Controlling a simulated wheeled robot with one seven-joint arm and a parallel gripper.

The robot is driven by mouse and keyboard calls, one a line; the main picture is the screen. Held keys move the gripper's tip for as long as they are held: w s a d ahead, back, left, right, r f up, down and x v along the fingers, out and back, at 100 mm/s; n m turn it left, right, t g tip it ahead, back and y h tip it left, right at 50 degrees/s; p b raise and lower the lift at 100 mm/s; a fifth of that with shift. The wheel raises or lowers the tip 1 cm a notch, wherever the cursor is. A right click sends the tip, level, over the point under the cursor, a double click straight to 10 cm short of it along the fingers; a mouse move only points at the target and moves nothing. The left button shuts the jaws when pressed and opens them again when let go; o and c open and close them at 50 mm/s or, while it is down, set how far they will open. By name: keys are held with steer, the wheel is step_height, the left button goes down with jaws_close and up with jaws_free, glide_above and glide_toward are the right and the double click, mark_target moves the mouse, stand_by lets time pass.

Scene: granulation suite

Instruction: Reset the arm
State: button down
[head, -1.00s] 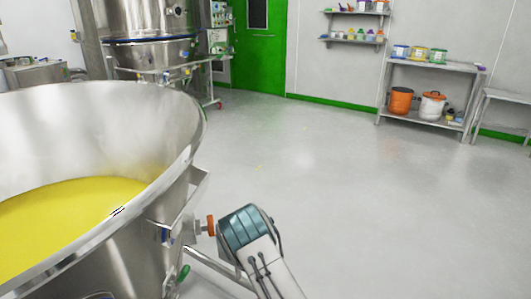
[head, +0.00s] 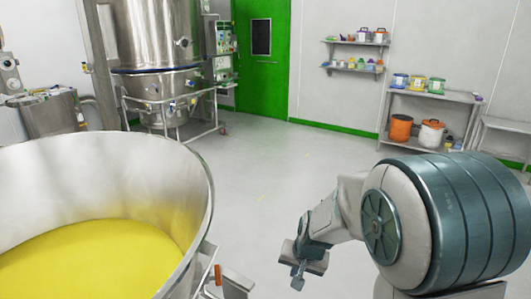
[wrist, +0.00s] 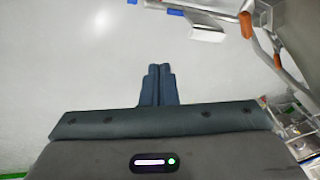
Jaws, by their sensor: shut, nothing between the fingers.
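My gripper (head: 297,281) shows in the head view at the bottom middle, to the right of a large steel bowl. It hangs from my raised arm, which fills the right side. In the wrist view my gripper (wrist: 157,70) has its two dark fingers together, with nothing between them, over pale floor.
The steel bowl (head: 185,170) of yellow powder (head: 95,260) stands at the left, its frame and an orange handle (head: 217,275) near my gripper. A steel processor (head: 160,85) stands behind. A shelf rack (head: 425,100) with tubs is at the far right. The middle floor is clear.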

steer(key=s+d+r+n+p, duration=0.1)
steer(key=s+d+r+p, duration=0.2)
steer(key=s+r, duration=0.6)
steer(key=s+d+r+n+h+p, duration=0.1)
steer(key=s+d+r+p, duration=0.3)
steer(key=r, duration=0.9)
steer(key=s+n+p, duration=0.1)
steer(key=s+p, duration=0.2)
steer(key=s, duration=0.2)
steer(key=shift+s+g+h, duration=0.3)
steer(key=shift+s, duration=0.05)
steer(key=shift+r, duration=0.1)
